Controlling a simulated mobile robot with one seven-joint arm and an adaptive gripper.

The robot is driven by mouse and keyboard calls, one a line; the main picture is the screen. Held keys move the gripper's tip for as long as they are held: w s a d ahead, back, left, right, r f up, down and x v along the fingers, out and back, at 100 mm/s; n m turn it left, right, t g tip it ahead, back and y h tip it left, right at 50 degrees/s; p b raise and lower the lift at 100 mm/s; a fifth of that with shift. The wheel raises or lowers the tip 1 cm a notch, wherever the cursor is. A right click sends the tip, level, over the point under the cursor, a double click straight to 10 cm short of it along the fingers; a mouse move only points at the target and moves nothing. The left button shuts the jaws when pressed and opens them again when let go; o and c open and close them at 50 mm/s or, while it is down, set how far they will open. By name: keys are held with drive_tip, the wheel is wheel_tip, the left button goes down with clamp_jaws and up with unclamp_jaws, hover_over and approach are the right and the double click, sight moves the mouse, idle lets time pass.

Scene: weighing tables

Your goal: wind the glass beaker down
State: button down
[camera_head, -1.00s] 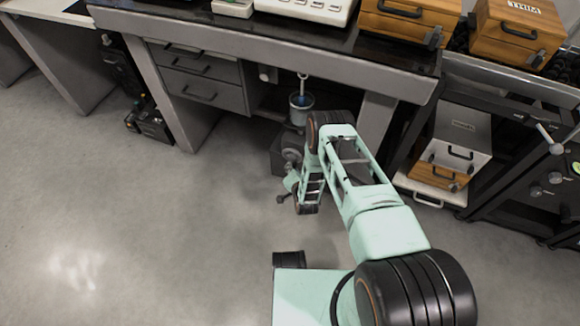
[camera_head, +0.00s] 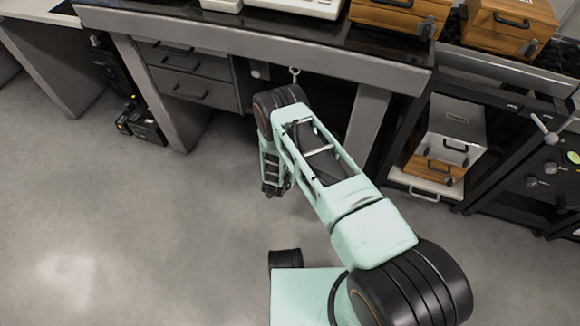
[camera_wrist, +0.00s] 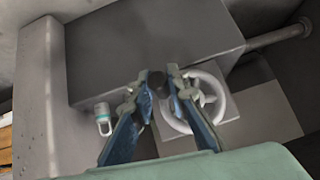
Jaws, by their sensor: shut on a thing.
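My gripper (camera_wrist: 158,88) is shut on the dark knob (camera_wrist: 156,77) of a pale handwheel (camera_wrist: 221,97). The wheel is on the side of a grey box-like stand (camera_wrist: 115,60), and its rim and spokes show to the right of my fingers. In the head view my gripper (camera_head: 272,189) is low in front of the table, partly hidden by my arm. The glass beaker is hidden behind my arm now. Only a pale hook (camera_head: 294,74) shows under the tabletop, above my arm.
The weighing table (camera_head: 230,42) has grey drawers (camera_head: 188,75) on its left. Wooden cases (camera_head: 400,14) stand on top. A dark rack (camera_head: 490,125) with stacked cases is on the right. The floor (camera_head: 110,210) is clear on the left.

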drive_tip(key=shift+w, duration=0.1)
idle(0.3)
drive_tip(key=c, duration=1.8)
unclamp_jaws()
drive_tip(key=shift+c, duration=0.2)
drive_tip(key=v, duration=1.2)
